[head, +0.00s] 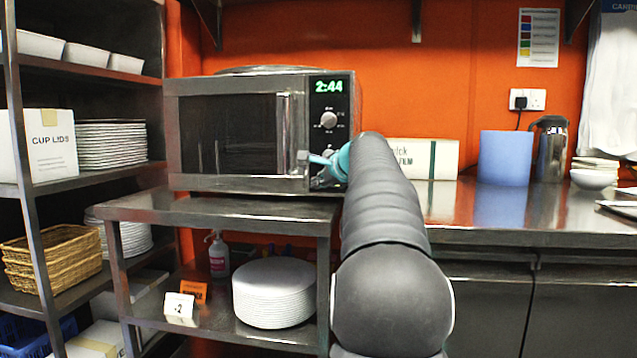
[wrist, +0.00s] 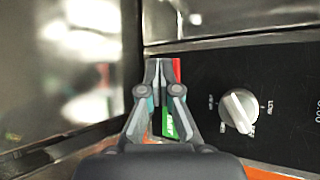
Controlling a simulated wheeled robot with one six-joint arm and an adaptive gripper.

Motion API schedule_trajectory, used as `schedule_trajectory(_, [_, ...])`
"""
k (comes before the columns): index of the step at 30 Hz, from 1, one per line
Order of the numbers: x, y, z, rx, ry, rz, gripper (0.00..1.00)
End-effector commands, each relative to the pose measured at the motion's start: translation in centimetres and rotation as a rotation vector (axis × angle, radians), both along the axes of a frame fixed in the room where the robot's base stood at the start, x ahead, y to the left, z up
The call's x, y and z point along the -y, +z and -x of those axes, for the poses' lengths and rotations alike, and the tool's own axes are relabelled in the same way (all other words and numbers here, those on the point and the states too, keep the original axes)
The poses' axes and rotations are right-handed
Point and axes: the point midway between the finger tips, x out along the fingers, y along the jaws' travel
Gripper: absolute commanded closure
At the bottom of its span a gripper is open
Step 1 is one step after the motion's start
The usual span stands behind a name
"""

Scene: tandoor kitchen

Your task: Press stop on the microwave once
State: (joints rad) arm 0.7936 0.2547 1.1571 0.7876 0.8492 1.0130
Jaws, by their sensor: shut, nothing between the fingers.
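The silver microwave (head: 188,179) stands on a steel shelf, its door closed and its display (head: 329,86) reading 2:44. In the wrist view a red button (wrist: 177,68) and a green button (wrist: 170,124) lie side by side, partly hidden by my gripper (wrist: 158,64). My gripper is shut and empty, its tips beside the red button. Whether they touch the panel I cannot tell. In the head view my gripper (head: 304,157) is at the lower panel, by the door's edge.
The door handle (head: 284,134) stands out just left of the panel. A carton (head: 430,158), a blue container (head: 505,157) and a steel jug (head: 551,149) stand on the right counter (head: 490,236). Plates (head: 274,292) sit on the shelf below. The left rack holds more plates.

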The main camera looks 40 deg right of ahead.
Motion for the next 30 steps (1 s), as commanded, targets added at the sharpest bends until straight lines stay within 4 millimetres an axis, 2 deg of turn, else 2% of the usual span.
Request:
schedule_trajectory(20, [0.3,0.0,-0.2,0.0,0.0,0.0,1.0])
schedule_trajectory(30, [-0.7,-0.1,0.7,0.0,0.0,0.0,1.0])
